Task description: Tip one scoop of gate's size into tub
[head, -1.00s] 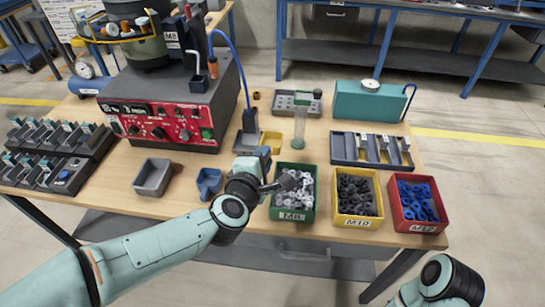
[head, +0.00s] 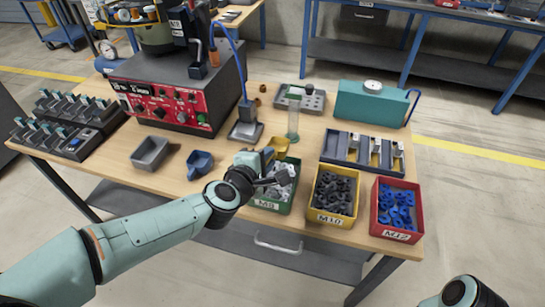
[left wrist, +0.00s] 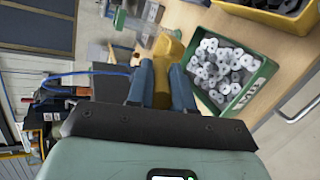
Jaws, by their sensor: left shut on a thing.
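My left gripper (head: 268,157) is shut on a yellow scoop (head: 278,144), held just behind the green bin (head: 271,205). In the left wrist view the scoop (left wrist: 168,52) sits between the two blue fingers; whether anything lies in it I cannot tell. The green bin, with a label that seems to read M8, holds pale washer-like parts (left wrist: 222,70). The feeder (head: 180,95) carries a label on its upper dark part, hard to read now. A grey open tub (head: 150,153) stands in front of the feeder and looks empty. My right gripper is out of view.
A blue scoop (head: 200,163) lies right of the grey tub. A yellow M10 bin (head: 331,217) and red M12 bin (head: 396,234) stand right of the green one. Behind are a clear cylinder (head: 293,122), a slotted tray (head: 361,152) and a teal box (head: 371,103).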

